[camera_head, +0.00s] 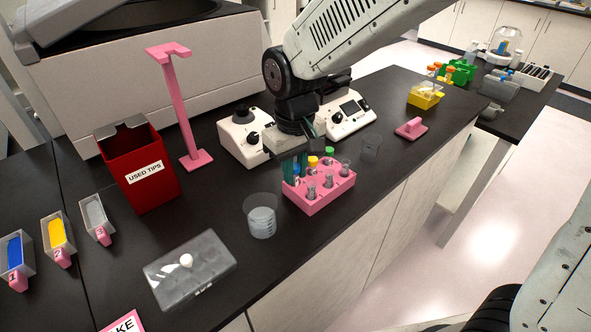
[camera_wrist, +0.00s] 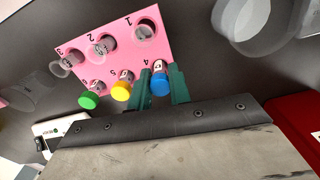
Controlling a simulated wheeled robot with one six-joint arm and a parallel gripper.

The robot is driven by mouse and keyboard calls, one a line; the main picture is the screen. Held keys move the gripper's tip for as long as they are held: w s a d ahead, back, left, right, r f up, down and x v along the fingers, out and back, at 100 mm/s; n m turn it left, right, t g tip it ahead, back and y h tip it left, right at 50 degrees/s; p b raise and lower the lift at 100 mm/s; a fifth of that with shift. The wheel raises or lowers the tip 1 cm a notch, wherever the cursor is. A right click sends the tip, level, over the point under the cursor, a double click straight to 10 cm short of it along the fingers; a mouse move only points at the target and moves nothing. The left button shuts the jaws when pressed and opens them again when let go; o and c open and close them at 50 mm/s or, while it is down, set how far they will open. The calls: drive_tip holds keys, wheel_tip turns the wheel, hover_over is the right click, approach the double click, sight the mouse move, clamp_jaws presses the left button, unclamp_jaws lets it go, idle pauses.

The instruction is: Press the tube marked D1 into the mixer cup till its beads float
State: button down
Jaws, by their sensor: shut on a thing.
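My gripper (camera_wrist: 162,84) has its two green fingers shut on the blue-capped tube (camera_wrist: 160,82). This tube stands at the slot marked 4 of the pink rack (camera_wrist: 75,52). A yellow-capped tube (camera_wrist: 121,90) and a green-capped tube (camera_wrist: 89,101) stand beside it in the same row. The tubes carry small labels, too small to read, so I cannot tell which is D1. In the head view the rack (camera_head: 318,200) lies under my gripper (camera_head: 296,168). A white mixer (camera_head: 242,138) with a dark cup on top (camera_head: 245,115) stands behind the rack, to the left.
A white device with a screen (camera_head: 350,117) stands right of the mixer. A clear beaker (camera_head: 261,217) and a clear lidded box (camera_head: 190,270) are front left. The red used-tips bin (camera_head: 140,180) and a pink stand (camera_head: 183,110) are at left.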

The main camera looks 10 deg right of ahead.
sight(295, 166)
drive_tip(key=shift+r, duration=0.25)
drive_tip(key=shift+r, duration=1.75)
